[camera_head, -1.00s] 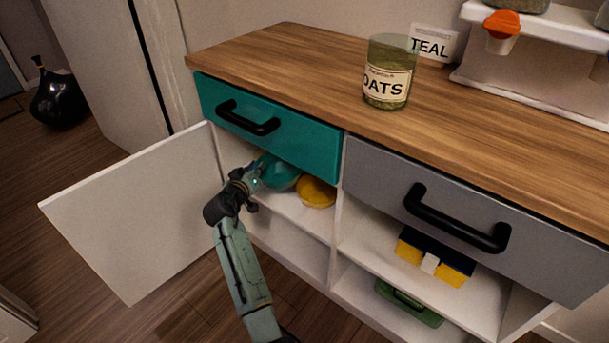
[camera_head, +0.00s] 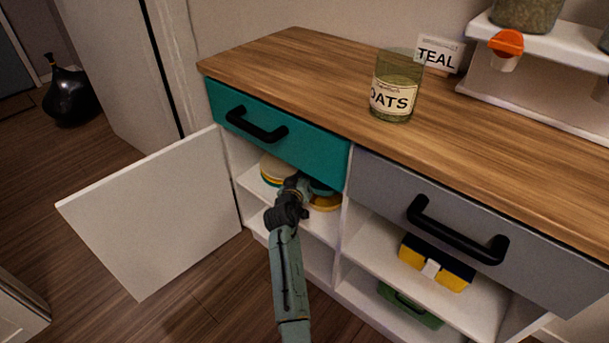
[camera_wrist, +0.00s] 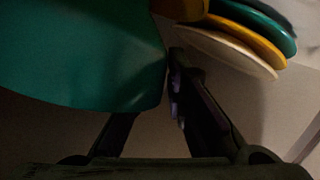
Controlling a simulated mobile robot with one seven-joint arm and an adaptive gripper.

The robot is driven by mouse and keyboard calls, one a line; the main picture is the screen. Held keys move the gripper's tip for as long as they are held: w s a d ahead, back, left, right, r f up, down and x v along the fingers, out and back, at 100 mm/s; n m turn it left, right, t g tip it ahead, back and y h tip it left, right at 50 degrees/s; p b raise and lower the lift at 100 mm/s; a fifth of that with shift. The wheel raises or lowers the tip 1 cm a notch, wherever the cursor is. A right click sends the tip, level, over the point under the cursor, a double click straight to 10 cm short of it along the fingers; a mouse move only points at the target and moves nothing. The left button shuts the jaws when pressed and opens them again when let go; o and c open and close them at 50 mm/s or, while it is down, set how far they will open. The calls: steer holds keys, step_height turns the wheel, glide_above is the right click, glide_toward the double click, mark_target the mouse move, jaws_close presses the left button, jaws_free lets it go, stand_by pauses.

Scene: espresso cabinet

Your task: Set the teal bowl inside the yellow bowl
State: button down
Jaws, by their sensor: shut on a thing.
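The teal bowl (camera_head: 322,188) is inside the open cabinet, under the teal drawer, partly hidden by my gripper. My gripper (camera_head: 303,184) is shut on its rim. In the wrist view the teal bowl (camera_wrist: 85,50) fills the upper left, its edge between the fingers (camera_wrist: 168,85). The yellow bowl (camera_head: 327,203) shows just below the teal bowl in the head view, near the divider on the right. The teal bowl overlaps it there; I cannot tell whether they touch.
A stack of white, yellow and teal dishes (camera_head: 272,167) stands left of my gripper, also at upper right in the wrist view (camera_wrist: 225,48). The teal drawer (camera_head: 300,140) hangs close above. The white door (camera_head: 155,215) stands open left. A divider (camera_head: 347,225) bounds the right.

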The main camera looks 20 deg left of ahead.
steer(key=shift+r, duration=0.1)
steer(key=shift+f+b, duration=0.6)
steer(key=shift+b, duration=0.05)
steer(key=c, duration=1.6)
jaws_free()
steer(key=shift+r+p, duration=0.55)
steer(key=shift+p, duration=0.1)
steer(key=shift+s+r, duration=0.15)
steer(key=shift+s, duration=0.25)
steer(key=v, duration=1.1)
steer(key=shift+s+d, duration=0.1)
